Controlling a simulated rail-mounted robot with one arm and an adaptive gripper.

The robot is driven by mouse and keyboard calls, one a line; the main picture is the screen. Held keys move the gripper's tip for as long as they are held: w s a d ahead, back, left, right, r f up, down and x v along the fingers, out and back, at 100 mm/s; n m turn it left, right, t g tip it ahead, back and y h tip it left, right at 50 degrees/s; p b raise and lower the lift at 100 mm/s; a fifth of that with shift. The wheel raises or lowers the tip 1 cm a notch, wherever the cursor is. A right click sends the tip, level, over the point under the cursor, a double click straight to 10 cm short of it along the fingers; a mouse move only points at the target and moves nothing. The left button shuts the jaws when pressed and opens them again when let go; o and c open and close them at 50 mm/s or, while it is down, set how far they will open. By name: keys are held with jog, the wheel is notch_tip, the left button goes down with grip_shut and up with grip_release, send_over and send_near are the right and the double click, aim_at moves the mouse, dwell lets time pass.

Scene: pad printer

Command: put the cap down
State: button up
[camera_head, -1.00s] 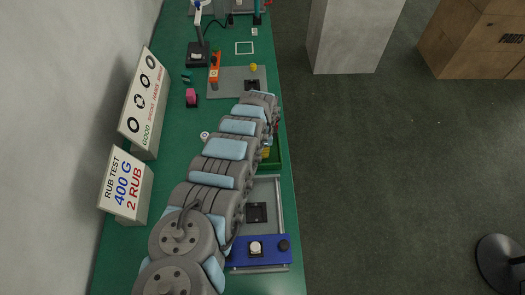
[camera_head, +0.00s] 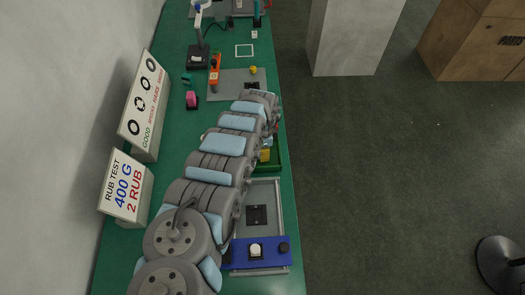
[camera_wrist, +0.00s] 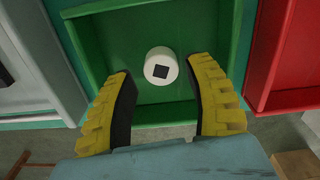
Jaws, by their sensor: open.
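In the head view the green tray (camera_head: 272,167) shows only in part beside my arm. The cap in it is hidden there.
A red tray (camera_wrist: 283,60) stands just right of the green one. A blue fixture (camera_head: 270,258) with another white round piece (camera_head: 256,250) is at the near end of the green bench. Two printed signs stand along the wall side.

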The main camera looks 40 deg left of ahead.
notch_tip(320, 180, up, 11)
jog(key=shift+f+p, duration=0.15)
jog(key=shift+p, duration=0.3)
dwell(0.4)
jog(key=shift+w, duration=0.15)
dwell(0.4)
